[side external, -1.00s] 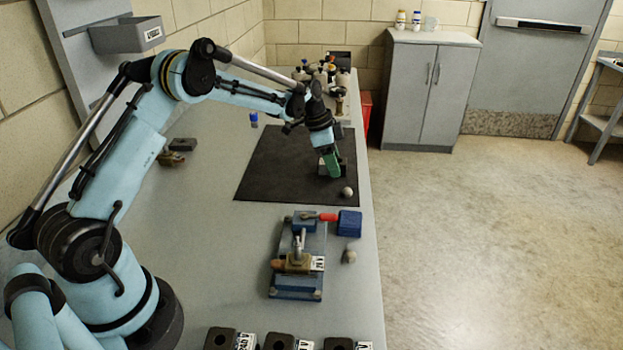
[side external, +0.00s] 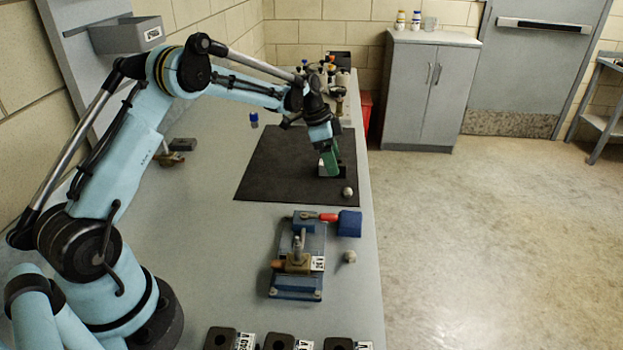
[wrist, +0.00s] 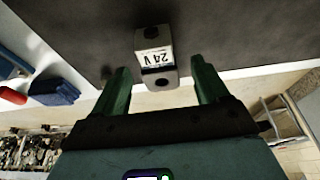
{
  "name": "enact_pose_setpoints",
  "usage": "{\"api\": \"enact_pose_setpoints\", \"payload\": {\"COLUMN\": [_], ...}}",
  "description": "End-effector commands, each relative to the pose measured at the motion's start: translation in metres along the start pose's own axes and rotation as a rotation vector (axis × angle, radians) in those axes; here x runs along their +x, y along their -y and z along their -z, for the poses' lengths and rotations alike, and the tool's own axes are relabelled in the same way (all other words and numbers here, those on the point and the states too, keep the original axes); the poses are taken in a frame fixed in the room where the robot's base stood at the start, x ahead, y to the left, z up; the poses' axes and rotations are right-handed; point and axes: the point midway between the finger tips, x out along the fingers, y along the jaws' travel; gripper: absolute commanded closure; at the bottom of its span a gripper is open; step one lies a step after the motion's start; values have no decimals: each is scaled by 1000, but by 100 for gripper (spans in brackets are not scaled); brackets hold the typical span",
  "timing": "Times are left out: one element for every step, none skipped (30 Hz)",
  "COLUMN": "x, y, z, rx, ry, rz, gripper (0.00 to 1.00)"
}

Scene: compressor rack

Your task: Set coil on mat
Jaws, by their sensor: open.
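The coil, a small block with a white "24 V" label and dark ends (wrist: 153,57), is on the dark mat (wrist: 235,30) in the wrist view. In the side view the mat (side external: 275,165) lies on the bench and the coil is mostly hidden behind my gripper (side external: 331,172), near the mat's right edge. My gripper's green fingers (wrist: 158,80) are open, one on each side of the coil, with a gap on both sides. I cannot tell the exact height of the fingertips over the mat.
A small round ball (side external: 347,192) lies at the mat's near right corner. Several labelled black blocks (side external: 278,342) line the near edge. The mat's left part is clear.

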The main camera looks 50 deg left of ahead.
Motion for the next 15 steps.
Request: {"api": "enact_pose_setpoints", "payload": {"x": [-10, -16, -24, -30, -37, -45, -52, -58, -66, -71, -76, -83, -87, -91, -95], "y": [0, 0, 0, 0, 0, 0, 0, 0, 0, 0, 0, 0, 0, 0, 0], "z": [0, -1, -1, -1, 0, 0, 0, 0, 0, -1, -1, -1, 0, 0, 0], "rx": [-2, -2, -2, -1, -1, -1, -1, -1, -2, -2, -1, -1, 0, 0, 0], "ry": [0, 0, 0, 0, 0, 0, 0, 0, 0, 0, 0, 0, 0, 0, 0], "rz": [0, 0, 0, 0, 0, 0, 0, 0, 0, 0, 0, 0, 0, 0, -1], "gripper": [26, 26, 26, 26, 26, 26, 26, 26, 26, 26, 26, 26, 26, 26, 26]}}
